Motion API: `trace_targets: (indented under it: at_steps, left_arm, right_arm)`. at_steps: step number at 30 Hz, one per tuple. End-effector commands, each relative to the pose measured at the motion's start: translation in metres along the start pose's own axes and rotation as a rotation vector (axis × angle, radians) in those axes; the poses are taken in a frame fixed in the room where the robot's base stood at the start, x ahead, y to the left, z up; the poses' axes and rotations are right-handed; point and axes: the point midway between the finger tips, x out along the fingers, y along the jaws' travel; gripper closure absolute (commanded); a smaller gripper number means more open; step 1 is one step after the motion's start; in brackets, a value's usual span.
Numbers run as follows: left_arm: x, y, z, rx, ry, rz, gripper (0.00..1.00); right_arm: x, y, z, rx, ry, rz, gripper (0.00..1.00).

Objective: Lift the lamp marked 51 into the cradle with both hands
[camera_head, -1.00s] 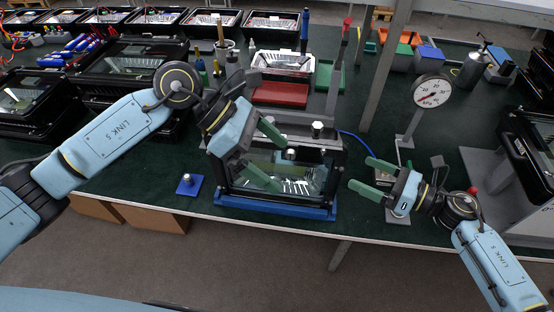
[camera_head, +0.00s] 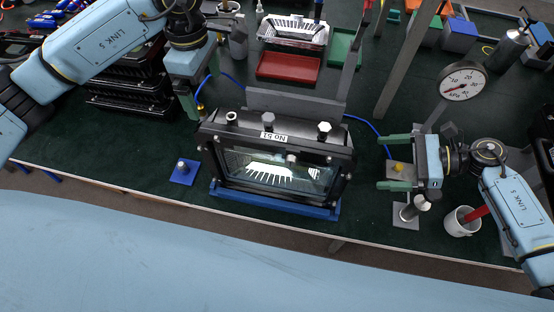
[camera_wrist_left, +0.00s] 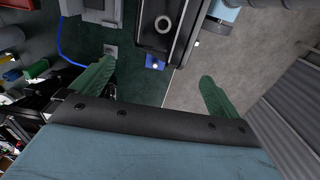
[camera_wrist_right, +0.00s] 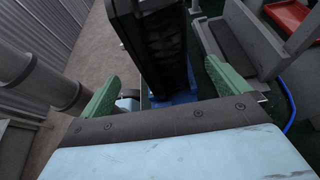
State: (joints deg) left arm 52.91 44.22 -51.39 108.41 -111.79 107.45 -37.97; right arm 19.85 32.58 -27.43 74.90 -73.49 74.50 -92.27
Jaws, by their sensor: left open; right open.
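The lamp marked No 51 (camera_head: 284,148), a black housing with a glass front and several knobs on top, stands upright on a blue base (camera_head: 275,203). Its dark finned side shows in the right wrist view (camera_wrist_right: 160,45), and part of it at the top of the left wrist view (camera_wrist_left: 172,25). My left gripper (camera_head: 202,88) is open and empty, up and left of the lamp, apart from it. My right gripper (camera_head: 385,163) is open and empty, its fingers toward the lamp's right end with a gap between. I cannot tell which part is the cradle.
A grey upright plate (camera_head: 295,105) stands right behind the lamp. A blue block with a knob (camera_head: 183,171) lies to its left. A dial gauge (camera_head: 462,82) and a white mug (camera_head: 460,222) stand on the right. A red tray (camera_head: 288,67) lies behind. The table's front edge is close.

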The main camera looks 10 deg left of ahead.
Motion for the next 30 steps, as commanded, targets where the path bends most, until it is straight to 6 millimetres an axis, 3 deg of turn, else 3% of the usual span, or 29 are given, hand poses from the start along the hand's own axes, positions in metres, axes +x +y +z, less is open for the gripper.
trace_targets:
  at_steps: [16, 22, 30]
  left_arm:
    - [0.100, -0.002, 0.001, 0.000, 0.000, -0.004, 0.00]
    - [0.118, -0.001, 0.000, 0.000, -0.001, -0.001, 0.00]
    - [0.121, -0.001, 0.001, 0.001, -0.001, 0.000, 0.00]
  right_arm:
    - [0.101, 0.000, 0.001, 0.002, -0.003, 0.001, 0.00]
    - [0.118, 0.000, 0.000, 0.002, -0.001, -0.001, 0.00]
    - [0.121, 0.000, 0.000, 0.001, 0.000, -0.001, 0.00]
